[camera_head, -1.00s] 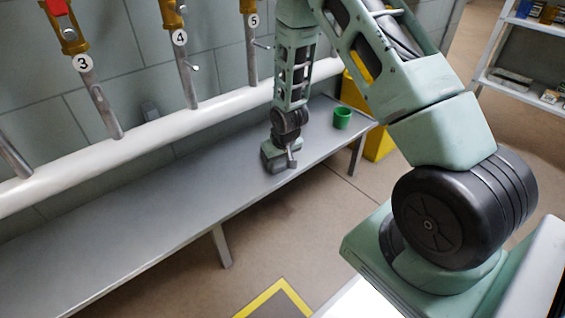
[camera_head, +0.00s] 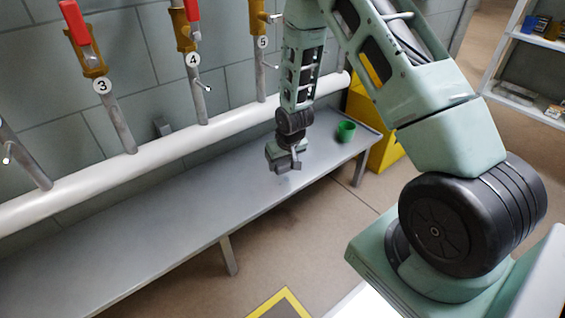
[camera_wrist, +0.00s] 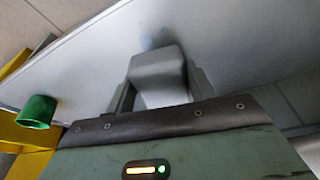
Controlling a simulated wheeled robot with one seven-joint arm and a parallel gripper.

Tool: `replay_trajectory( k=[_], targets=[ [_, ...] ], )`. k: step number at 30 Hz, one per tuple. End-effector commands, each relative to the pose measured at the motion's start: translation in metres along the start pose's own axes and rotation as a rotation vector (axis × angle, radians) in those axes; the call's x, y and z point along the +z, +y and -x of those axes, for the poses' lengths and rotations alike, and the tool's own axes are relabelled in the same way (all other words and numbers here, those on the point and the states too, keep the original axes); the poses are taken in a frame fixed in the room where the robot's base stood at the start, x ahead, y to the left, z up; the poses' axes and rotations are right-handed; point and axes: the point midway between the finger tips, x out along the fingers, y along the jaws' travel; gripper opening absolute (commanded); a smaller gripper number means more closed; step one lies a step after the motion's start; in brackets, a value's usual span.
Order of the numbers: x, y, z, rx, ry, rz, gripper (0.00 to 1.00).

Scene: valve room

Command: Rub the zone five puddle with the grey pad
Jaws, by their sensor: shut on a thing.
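My gripper (camera_head: 285,163) points down over the far right part of the grey bench (camera_head: 170,225), below the valve marked 5 (camera_head: 262,43). It is shut on a grey pad, seen between the two fingers in the wrist view (camera_wrist: 157,76). The pad seems to be a little above the bench top. In the wrist view a faint bluish, darker patch (camera_wrist: 157,38) shows on the bench just beyond the pad; it may be the puddle or a shadow. The pad's underside is hidden.
A green cup (camera_head: 346,131) stands on the bench to the right of my gripper, near its end. A yellow cabinet (camera_head: 386,150) is behind that end. A white pipe (camera_head: 165,135) runs along the wall above the bench. The bench to the left is clear.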

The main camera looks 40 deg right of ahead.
Motion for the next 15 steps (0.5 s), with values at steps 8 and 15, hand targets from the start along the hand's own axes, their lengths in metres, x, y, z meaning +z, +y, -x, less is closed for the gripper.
replay_trajectory(
  k=[8, 15],
  targets=[
    [-0.0032, 0.0, 0.0103, 0.0, 0.0, 0.0, 0.17],
    [-0.0045, 0.0, 0.0141, 0.0, 0.0, 0.0, 0.17]
  ],
)
